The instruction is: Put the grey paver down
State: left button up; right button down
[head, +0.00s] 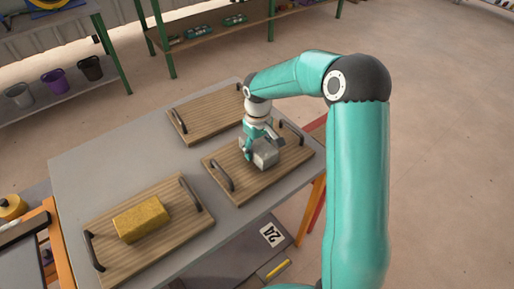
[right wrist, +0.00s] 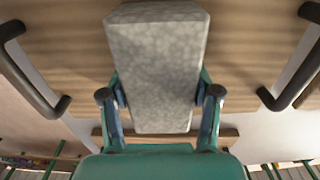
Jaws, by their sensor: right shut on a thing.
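The grey paver (head: 264,157) is a speckled grey block. My right gripper (head: 261,141) is shut on it, over the right-hand wooden board (head: 230,166) with two dark handles. Whether the paver touches the board or hangs just above it I cannot tell. In the right wrist view the paver (right wrist: 157,65) sits between the two fingers of the right gripper (right wrist: 160,95), with wood grain behind it. My left gripper is not in view.
A yellow block (head: 141,219) lies on the front-left wooden board (head: 111,258). The back wooden board (head: 207,116) is empty. All three boards stand on a grey table (head: 75,165). Shelves with buckets (head: 57,85) stand behind at the left.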

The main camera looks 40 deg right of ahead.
aim_at(258, 143)
jog(key=shift+c, duration=1.2)
grip_release()
jog(key=shift+r, duration=0.1)
notch_tip(258, 143, up, 12)
